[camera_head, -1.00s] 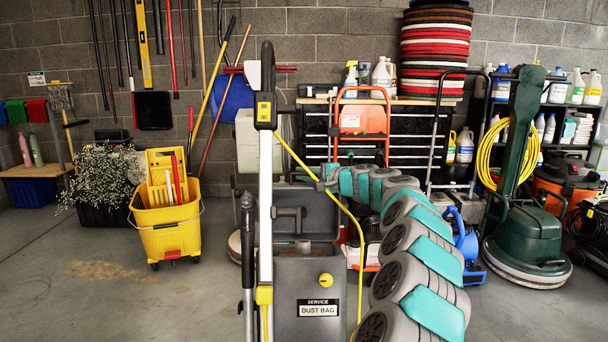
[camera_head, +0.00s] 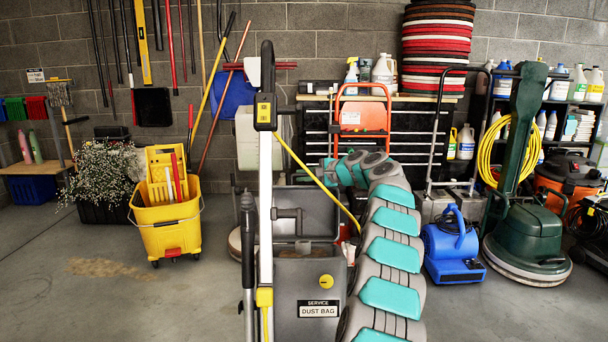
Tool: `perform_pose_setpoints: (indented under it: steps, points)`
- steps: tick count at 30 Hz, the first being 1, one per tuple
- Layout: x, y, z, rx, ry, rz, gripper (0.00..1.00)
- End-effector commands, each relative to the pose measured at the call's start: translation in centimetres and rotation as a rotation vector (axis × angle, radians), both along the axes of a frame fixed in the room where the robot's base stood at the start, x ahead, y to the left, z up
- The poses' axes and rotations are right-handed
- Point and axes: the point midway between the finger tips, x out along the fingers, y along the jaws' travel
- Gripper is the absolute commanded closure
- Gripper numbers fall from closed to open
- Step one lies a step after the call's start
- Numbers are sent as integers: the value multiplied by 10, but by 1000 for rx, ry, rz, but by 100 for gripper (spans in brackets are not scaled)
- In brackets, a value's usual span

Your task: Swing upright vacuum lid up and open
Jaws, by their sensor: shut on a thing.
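The upright vacuum stands in front centre, with a grey body (camera_head: 305,275) labelled SERVICE DUST BAG and a tall handle (camera_head: 266,150). Its grey lid (camera_head: 312,207) stands raised behind the body opening, its inner side facing me. My grey and teal arm curves up on the right of the vacuum and bends left at the top. My gripper (camera_head: 326,176) is at the upper right edge of the lid, small and mostly hidden. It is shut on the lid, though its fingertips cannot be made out.
A yellow mop bucket (camera_head: 168,225) stands left and a blue blower (camera_head: 452,255) right. A green floor machine (camera_head: 525,240) stands farther right. A black tool chest (camera_head: 400,140) and an orange hand truck (camera_head: 362,118) are behind. Floor is clear between bucket and vacuum.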

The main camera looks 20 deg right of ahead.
Motion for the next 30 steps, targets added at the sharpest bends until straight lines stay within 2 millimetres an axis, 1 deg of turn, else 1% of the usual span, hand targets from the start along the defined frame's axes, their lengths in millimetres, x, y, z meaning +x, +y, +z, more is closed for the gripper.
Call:
perform_pose_setpoints:
  steps: [9,25,26,30]
  points:
    - [6,-1,-4,0,-1,1,100]
    - [7,-2,-5,-1,-2,1,100]
    - [7,-2,-5,-1,-2,1,82]
    - [8,-2,-5,0,-1,1,66]
